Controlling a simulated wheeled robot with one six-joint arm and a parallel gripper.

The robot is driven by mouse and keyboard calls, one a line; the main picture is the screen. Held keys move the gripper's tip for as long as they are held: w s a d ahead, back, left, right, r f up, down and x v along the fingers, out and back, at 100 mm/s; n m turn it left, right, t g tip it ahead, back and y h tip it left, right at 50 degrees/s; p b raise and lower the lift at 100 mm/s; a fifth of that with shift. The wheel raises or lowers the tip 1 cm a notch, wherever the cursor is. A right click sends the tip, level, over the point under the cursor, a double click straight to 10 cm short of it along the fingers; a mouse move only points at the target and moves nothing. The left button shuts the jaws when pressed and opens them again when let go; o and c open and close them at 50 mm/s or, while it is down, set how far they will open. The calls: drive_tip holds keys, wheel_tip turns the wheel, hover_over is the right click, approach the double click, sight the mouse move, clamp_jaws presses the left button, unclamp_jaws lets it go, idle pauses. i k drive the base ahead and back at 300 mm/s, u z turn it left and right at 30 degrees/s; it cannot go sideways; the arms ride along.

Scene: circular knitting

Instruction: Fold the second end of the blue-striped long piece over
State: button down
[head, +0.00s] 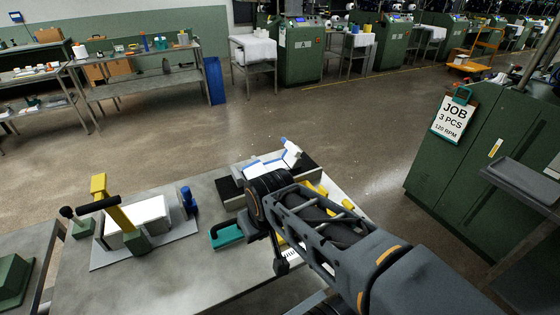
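The white long piece with blue stripes (262,164) lies on a dark pad (229,188) on the grey worktable. At its right, a white and blue end (291,152) stands up at a slant above the pad. My arm covers the near part of the piece. The end of my arm with my gripper (264,192) is right at the near side of the piece. The fingers are hidden, so I cannot tell whether they are open or touch the cloth.
A yellow-armed press (121,212) with a white block (140,218) and a blue bottle (188,201) stand further left. Yellow parts (322,190) show right of my arm. A green machine (480,150) stands right, across the floor.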

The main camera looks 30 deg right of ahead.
sight(292, 155)
drive_tip(key=u, duration=2)
drive_tip(key=k, duration=1.05)
drive_tip(key=z, duration=2.05)
drive_tip(key=i, duration=0.5)
drive_tip(key=z, duration=0.05)
